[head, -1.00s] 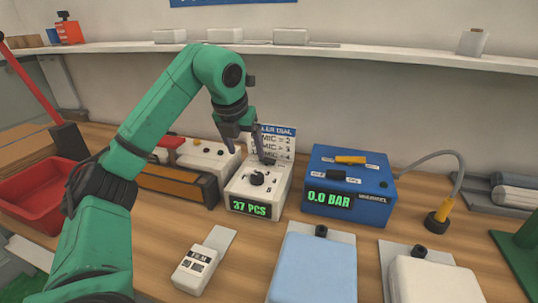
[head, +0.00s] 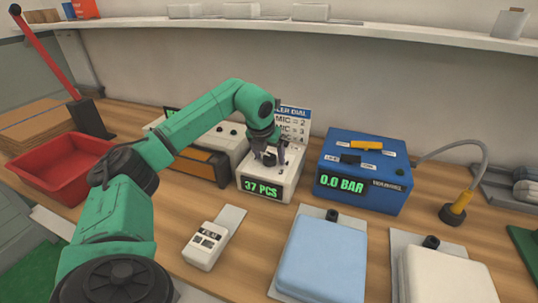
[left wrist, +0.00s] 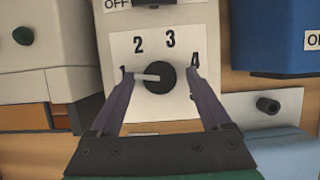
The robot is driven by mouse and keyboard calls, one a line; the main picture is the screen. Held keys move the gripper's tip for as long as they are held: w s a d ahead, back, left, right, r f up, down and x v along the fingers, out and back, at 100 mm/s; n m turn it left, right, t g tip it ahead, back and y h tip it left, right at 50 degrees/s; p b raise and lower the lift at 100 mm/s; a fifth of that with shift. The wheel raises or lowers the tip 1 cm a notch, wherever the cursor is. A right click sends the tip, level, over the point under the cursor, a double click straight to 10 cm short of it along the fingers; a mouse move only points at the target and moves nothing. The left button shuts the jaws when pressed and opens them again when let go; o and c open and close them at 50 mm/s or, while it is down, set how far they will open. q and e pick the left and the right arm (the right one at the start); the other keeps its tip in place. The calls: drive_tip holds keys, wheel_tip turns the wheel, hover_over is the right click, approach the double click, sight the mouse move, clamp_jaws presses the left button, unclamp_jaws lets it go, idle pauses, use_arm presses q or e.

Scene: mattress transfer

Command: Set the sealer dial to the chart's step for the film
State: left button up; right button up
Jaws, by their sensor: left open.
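The white sealer box (head: 283,188) shows "37 PCS" on its front. Its dial (left wrist: 160,77) has a black knob on a plate marked 1 to 4, and the white pointer aims left, at 1. My left gripper (head: 269,156) is over the box from above. In the left wrist view its two fingers (left wrist: 159,82) stand open on either side of the knob; I cannot tell if they touch it. The chart (head: 294,125) behind is partly hidden by my arm; lines ending "MIC = 2" and "MIC = 3" show. The white film label device (head: 206,246) lies in front; its small print is unreadable. My right gripper is out of view.
A blue box (head: 362,172) reading "0.0 BAR" stands close on the right. A beige box with an orange-brown front (head: 196,166) is close on the left. A red bin (head: 62,168) and blue (head: 320,258) and white pads lie around. Bare table shows in front of the sealer.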

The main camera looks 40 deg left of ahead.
use_arm(q)
drive_tip(key=shift+c, duration=0.9)
clamp_jaws()
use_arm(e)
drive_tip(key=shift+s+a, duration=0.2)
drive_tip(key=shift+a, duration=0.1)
